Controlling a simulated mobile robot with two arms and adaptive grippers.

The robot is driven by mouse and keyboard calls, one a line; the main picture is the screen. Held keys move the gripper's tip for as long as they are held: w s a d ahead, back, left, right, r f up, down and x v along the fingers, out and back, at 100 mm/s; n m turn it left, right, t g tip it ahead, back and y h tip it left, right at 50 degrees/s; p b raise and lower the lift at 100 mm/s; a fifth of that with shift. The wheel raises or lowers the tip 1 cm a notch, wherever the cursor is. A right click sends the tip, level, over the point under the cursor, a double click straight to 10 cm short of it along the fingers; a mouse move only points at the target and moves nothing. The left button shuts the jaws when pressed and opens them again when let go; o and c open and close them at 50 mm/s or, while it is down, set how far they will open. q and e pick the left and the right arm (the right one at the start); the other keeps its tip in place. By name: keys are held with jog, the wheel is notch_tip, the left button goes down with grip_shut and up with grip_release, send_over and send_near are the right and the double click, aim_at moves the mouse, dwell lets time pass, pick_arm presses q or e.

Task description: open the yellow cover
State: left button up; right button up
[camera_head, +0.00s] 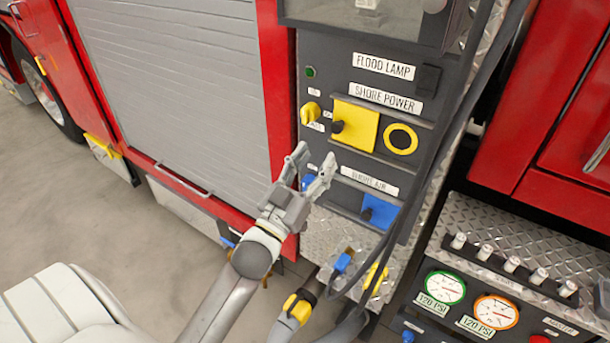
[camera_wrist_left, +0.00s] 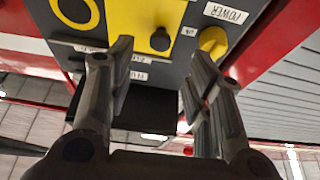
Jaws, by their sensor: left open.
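The yellow cover (camera_head: 355,125) is a square flap on the dark panel, under the SHORE POWER label. It lies flat against the panel, with a black knob (camera_head: 337,127) at its left edge. In the left wrist view the yellow cover (camera_wrist_left: 147,14) shows at the top, partly cut off by the frame, with its black knob (camera_wrist_left: 160,39) below. My left gripper (camera_head: 312,165) is open and empty, below and left of the cover and apart from it. In the left wrist view its two fingers (camera_wrist_left: 158,62) are spread below the knob. My right gripper is not in view.
A yellow ring (camera_head: 401,139) sits right of the cover, and a yellow knob (camera_head: 310,112) sits left. A blue cover (camera_head: 380,212) is below. Dark hoses (camera_head: 428,150) hang along the panel's right side. A grey shutter (camera_head: 180,80) stands left.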

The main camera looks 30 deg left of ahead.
pick_arm(q)
jog(key=shift+v, duration=1.9)
jog(key=shift+f, duration=0.15)
notch_tip(320, 180, down, 23)
jog(key=w+g+b, duration=0.2)
jog(key=g, duration=0.3)
jog(key=s+d+f+g+b, duration=0.1)
jog(key=s+f+g, duration=0.25)
jog(key=f, duration=0.85)
jog(key=s+d+f+g, duration=0.25)
jog(key=s+f, duration=0.25)
jog(key=f, duration=0.7)
jog(key=s+f+g+b, duration=0.1)
jog(key=s+f+g, duration=0.4)
jog(key=s+f, duration=0.85)
jog(key=s+f+m+g, duration=0.1)
jog(key=s+f, duration=0.4)
jog(key=s, duration=0.5)
jog(key=s+f+m+g+b, duration=0.1)
jog(key=s+f+g, duration=0.3)
jog(key=s, duration=0.6)
jog(key=shift+s+d+f+y, duration=0.3)
jog(key=shift+f+y, duration=0.1)
jog(key=shift+f, duration=0.25)
